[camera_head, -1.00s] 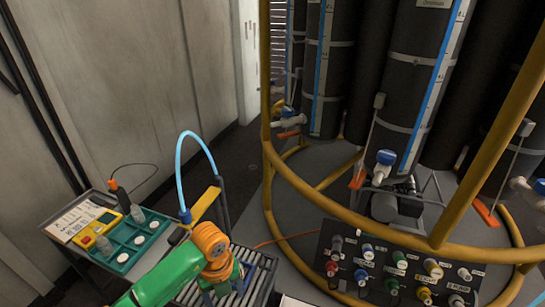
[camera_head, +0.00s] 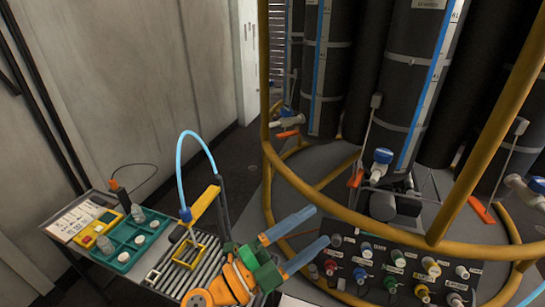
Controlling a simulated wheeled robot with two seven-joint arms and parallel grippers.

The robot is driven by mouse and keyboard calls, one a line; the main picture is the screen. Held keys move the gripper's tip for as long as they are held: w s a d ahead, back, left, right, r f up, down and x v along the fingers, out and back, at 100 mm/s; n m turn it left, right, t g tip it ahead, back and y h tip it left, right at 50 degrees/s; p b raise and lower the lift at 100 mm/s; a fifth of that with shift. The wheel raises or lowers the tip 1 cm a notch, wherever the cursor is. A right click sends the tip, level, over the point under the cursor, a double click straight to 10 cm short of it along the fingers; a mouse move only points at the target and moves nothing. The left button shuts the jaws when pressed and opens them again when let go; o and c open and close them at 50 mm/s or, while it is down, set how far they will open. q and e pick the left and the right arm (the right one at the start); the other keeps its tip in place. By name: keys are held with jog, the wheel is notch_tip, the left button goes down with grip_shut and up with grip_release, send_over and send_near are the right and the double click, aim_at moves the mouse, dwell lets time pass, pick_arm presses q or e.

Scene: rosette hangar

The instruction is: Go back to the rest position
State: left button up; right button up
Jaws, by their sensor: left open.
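My left gripper (camera_head: 317,227) is at the lower middle, with a green body and two blue-grey fingers. The fingers are apart and empty, pointing right toward the valve panel. They overlap the panel's upper left corner in the picture; I see no clear touch. The orange and green arm behind the gripper (camera_head: 232,284) passes over the slatted rack. My right gripper is not in view.
A teal tray (camera_head: 130,262) with bottles and a yellow meter (camera_head: 97,234) stands at left. The slatted rack (camera_head: 168,277) has a blue hose (camera_head: 181,165) above it. The black valve panel (camera_head: 388,262) and yellow ring frame (camera_head: 380,236) stand at right, before tall black cylinders (camera_head: 405,90).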

pick_arm(q)
jog(key=w+a+f+n+t+y, duration=0.15)
jog(key=a+n+t+y, duration=0.25)
jog(key=a+n+y, duration=0.4)
jog(key=w+a+f+n+t+y, duration=0.1)
jog(key=w+a+n+t+y, duration=0.3)
jog(key=a+n+y, duration=0.5)
jog(key=s+a+f+n+g+y, duration=0.1)
jog(key=s+a+f+n+g, duration=0.2)
jog(key=f, duration=0.3)
jog(key=s+a+f+n+g+y, duration=0.1)
jog(key=s+a+f+n+g, duration=0.15)
jog(key=a+f, duration=0.2)
jog(key=s+d+f+g+h, duration=0.1)
jog(key=s+f+g, duration=0.45)
jog(key=s, duration=0.35)
jog(key=s+f+g, duration=0.4)
jog(key=s+f, duration=0.2)
jog(key=s, duration=0.2)
jog(key=s+f+g, duration=0.1)
jog(key=s+f, duration=0.1)
jog(key=f, duration=0.7)
jog(key=s+f+g, duration=0.1)
jog(key=s+f, duration=0.1)
jog(key=f, duration=0.8)
jog(key=s+a+f, duration=0.2)
jog(key=s+f, duration=0.6)
jog(key=s, duration=0.2)
jog(key=shift+s+g, duration=0.35)
jog(key=shift+g, duration=0.05)
